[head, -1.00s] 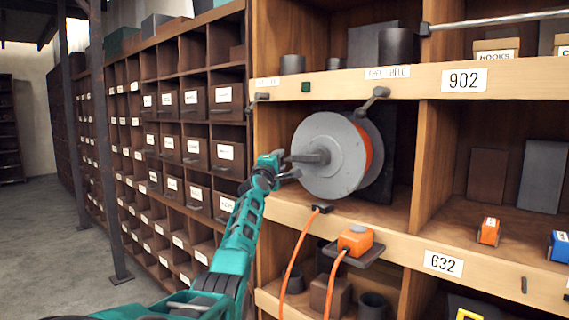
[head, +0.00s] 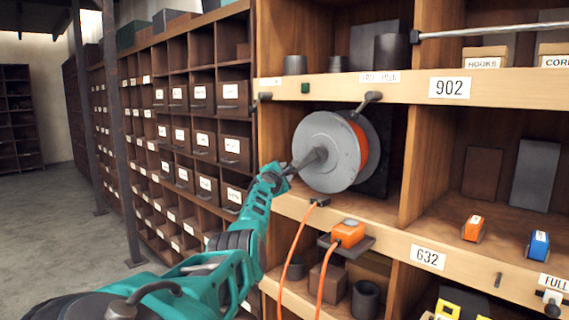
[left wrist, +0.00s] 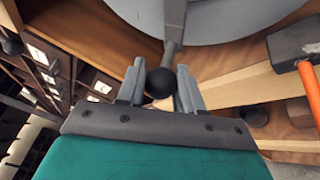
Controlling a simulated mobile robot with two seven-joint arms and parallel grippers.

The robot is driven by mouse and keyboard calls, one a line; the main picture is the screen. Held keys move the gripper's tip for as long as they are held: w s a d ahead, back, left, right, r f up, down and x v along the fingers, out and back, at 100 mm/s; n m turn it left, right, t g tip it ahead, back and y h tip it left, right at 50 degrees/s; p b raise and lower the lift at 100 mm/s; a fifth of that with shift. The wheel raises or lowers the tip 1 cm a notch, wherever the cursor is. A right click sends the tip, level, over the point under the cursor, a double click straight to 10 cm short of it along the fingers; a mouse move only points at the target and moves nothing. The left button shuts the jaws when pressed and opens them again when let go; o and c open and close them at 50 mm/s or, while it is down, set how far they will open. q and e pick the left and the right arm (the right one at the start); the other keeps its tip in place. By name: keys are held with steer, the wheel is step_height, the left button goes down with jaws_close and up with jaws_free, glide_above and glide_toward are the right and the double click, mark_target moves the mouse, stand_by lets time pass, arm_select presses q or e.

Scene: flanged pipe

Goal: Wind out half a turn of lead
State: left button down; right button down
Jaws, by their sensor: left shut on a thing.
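A grey cable reel (head: 328,140) with orange lead (head: 357,150) wound on it sits in a shelf bay. It also shows at the top of the left wrist view (left wrist: 215,15). A grey crank handle (head: 309,160) sticks out from its face. My left gripper (head: 284,174) is shut on this handle, below and left of the hub. In the left wrist view its fingers (left wrist: 160,88) flank the handle's dark round knob (left wrist: 160,82). Orange lead (head: 293,245) hangs from a dark guide (head: 319,201) below the reel. My right gripper is out of view.
An orange box (head: 348,232) with a lead stands on a small bracket (head: 346,246) below the reel. Labelled drawers (head: 236,153) line the left wall. Open floor (head: 40,215) lies at far left.

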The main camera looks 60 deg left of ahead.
arm_select(q)
steer(key=shift+d+f, duration=0.15)
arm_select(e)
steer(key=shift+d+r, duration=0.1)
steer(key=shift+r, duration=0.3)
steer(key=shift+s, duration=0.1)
arm_select(q)
steer(key=c, duration=0.8)
jaws_free()
steer(key=shift+d+p, duration=0.1)
steer(key=shift+p, duration=0.2)
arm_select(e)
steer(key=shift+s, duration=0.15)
